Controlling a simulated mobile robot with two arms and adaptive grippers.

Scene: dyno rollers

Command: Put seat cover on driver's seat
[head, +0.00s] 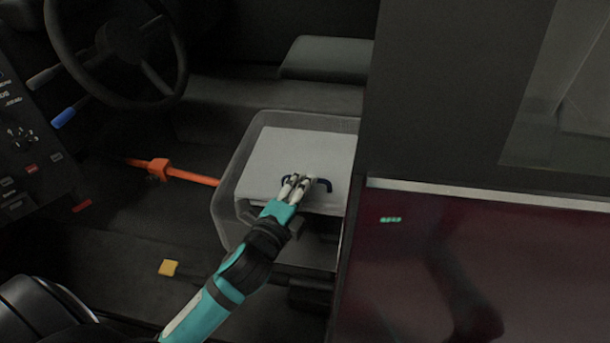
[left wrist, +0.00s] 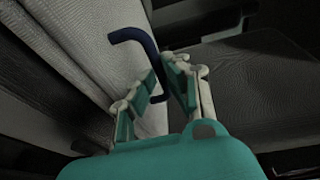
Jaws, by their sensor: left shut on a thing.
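The seat cover (head: 290,150) is a pale grey panel with a dark blue handle (head: 324,185). In the head view it lies over the driver's seat (head: 229,190), whose grey edges show around it. Whether it rests fully on the seat I cannot tell. My left gripper (head: 297,181) reaches in from below and is shut on the handle near the panel's front edge. In the left wrist view, the handle (left wrist: 137,40) rises between the fingers (left wrist: 162,88), beside the pale woven cover (left wrist: 82,32). My right gripper is out of view.
A steering wheel (head: 116,52) and control panel (head: 30,150) stand at the left. An orange lever (head: 172,172) lies left of the seat. A dark door pillar (head: 430,90) and dark red panel (head: 480,260) close off the right. A yellow piece (head: 168,268) lies on the floor.

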